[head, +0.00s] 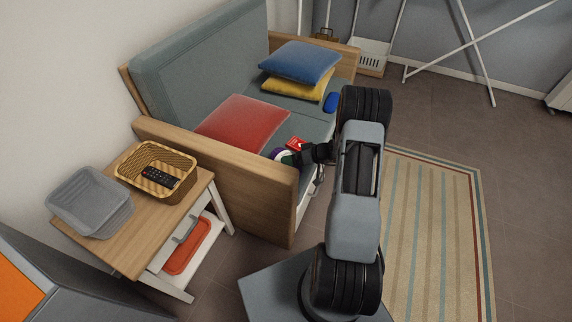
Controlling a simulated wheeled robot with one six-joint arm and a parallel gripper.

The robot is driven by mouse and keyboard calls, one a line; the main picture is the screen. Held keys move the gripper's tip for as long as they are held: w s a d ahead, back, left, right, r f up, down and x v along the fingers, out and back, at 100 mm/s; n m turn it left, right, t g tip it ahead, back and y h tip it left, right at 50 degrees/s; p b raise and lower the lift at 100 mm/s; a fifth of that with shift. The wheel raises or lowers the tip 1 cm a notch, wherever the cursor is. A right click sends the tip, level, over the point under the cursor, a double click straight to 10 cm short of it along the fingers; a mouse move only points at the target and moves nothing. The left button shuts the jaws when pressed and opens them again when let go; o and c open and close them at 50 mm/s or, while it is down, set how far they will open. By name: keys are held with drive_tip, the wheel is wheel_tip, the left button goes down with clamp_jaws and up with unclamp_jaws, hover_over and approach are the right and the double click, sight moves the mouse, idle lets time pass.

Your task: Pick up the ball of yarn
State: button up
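I cannot make out the ball of yarn for certain. A small blue rounded thing (331,102) lies on the sofa seat by the far armrest, partly behind my arm; it is too small to identify. My gripper (291,156) is low over the near end of the sofa seat, just behind the near wooden armrest and right of the red cushion. A small purple and white rounded patch (280,154) shows at its tip, partly hidden by the armrest. A red thing (296,143) shows right beside it. I cannot see whether the fingers are open or shut.
The grey sofa (200,62) bears a red cushion (243,123), a blue cushion (301,61) and a yellow cushion (291,87). A wooden side table (141,248) holds a wicker basket (187,189) with a remote, and grey trays (88,200). A striped rug (430,230) lies right.

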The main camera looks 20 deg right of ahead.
drive_tip(key=shift+w+a+f, duration=0.35)
drive_tip(key=shift+a, duration=0.1)
drive_tip(key=c, duration=0.7)
drive_tip(key=shift+o, duration=0.2)
drive_tip(key=shift+r, duration=0.1)
